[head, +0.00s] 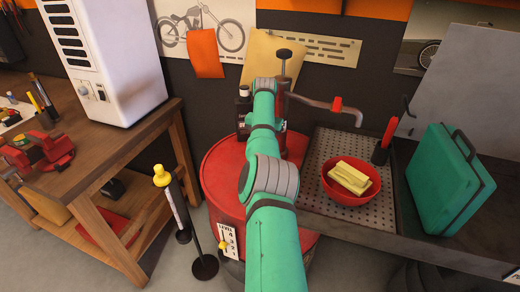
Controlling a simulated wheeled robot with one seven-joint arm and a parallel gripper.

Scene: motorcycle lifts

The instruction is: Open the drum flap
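A red drum (222,185) stands in the middle, with its top partly covered by my teal arm (265,115). I cannot make out a flap on the drum; the arm and the dark fittings on the drum top hide much of it. A label with a level scale (228,240) and a small yellow-tipped part (224,247) show low on the drum's front. My arm reaches forward over the drum, and its far end lies among the dark fittings. My gripper's fingers are hidden there, so neither their opening nor any contact shows.
On the right bench are a red bowl with yellow blocks (342,192) and a green case (447,180). A yellow-topped post (162,178) stands between the drum and wooden workbench (130,150).

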